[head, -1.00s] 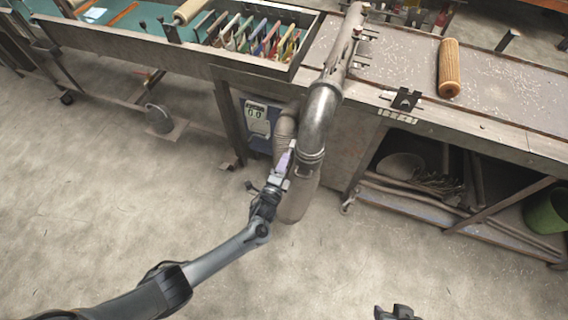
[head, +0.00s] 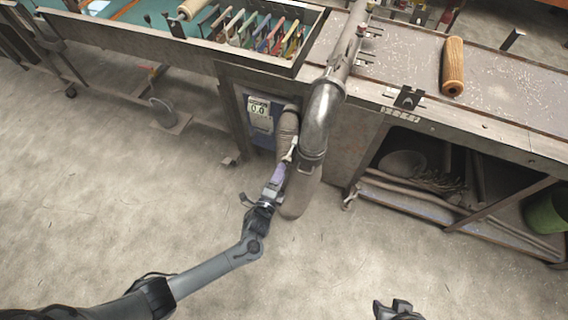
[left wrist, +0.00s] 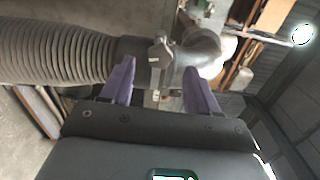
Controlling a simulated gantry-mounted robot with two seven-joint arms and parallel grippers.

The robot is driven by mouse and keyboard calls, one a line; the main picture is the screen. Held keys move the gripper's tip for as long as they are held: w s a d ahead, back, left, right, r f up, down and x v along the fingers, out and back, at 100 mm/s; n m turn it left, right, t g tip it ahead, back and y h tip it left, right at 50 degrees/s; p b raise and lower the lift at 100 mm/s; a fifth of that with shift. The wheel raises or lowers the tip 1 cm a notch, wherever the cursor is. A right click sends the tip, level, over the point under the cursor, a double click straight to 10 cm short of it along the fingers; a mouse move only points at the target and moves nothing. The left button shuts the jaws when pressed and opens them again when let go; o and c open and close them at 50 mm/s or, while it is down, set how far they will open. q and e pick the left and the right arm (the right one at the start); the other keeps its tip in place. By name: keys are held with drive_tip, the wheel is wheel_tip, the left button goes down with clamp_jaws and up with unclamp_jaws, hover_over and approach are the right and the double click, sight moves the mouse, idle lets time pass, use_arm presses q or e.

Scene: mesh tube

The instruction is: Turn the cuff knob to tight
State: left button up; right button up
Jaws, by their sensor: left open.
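The cuff knob (head: 290,149) is a small pale lever on the cuff (head: 311,158), where the grey hose (head: 297,190) meets the metal elbow pipe (head: 319,118). In the left wrist view the knob (left wrist: 160,54) stands against the dark cuff, seen between the two purple fingers. My left gripper (head: 280,173) is just below and left of the knob in the head view. Its fingers (left wrist: 158,72) are apart with nothing held, and a gap shows to the knob. Any tightness marking is too small to read. My right gripper (head: 398,309) shows only partly at the bottom edge.
A workbench (head: 440,120) runs behind, with a wooden roller (head: 453,67) on top. A gauge box (head: 259,113) hangs behind the hose. A green bin (head: 546,212) stands at the right. The floor in front is clear.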

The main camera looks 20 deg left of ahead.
use_arm(q)
drive_tip(key=s, duration=0.4)
drive_tip(key=shift+s, duration=0.2)
